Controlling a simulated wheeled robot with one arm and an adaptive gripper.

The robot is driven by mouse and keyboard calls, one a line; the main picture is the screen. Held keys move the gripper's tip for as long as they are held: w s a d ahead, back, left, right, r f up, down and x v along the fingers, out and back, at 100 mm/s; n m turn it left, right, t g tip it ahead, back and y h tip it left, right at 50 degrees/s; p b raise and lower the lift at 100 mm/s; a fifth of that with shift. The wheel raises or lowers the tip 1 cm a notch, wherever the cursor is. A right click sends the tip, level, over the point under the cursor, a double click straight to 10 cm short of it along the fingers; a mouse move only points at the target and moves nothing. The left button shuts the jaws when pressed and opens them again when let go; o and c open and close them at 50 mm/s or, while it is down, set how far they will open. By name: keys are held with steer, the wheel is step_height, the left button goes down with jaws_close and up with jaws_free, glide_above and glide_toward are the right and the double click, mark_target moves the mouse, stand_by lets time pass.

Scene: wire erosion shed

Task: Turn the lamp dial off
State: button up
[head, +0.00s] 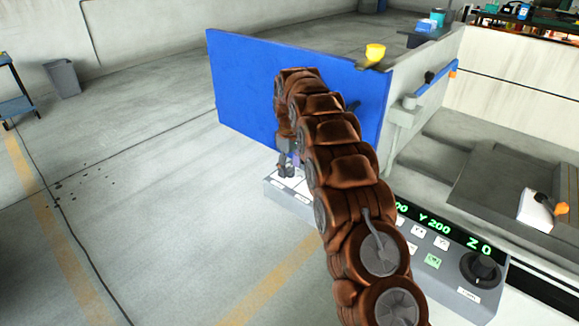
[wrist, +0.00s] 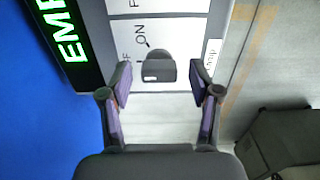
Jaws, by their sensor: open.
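In the wrist view a dark grey dial (wrist: 158,67) sits on a white panel (wrist: 185,28) beside the printed word ON and a partly hidden label ending in F. A pale mark shows on the dial's lower left. I cannot tell clearly which setting it points at. My gripper (wrist: 163,78) is open, with one finger on each side of the dial and visible gaps to it. In the head view my gripper (head: 287,168) is at the left end of the control console (head: 455,285). My arm hides the console's middle, and I cannot make out the dial there.
A large black knob (head: 481,268) and several buttons are at the console's right end, under green digits. A blue panel (head: 240,85) stands behind my gripper.

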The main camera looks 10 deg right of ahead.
mark_target(290, 167)
steer(key=shift+r, duration=0.1)
steer(key=shift+r, duration=3.7)
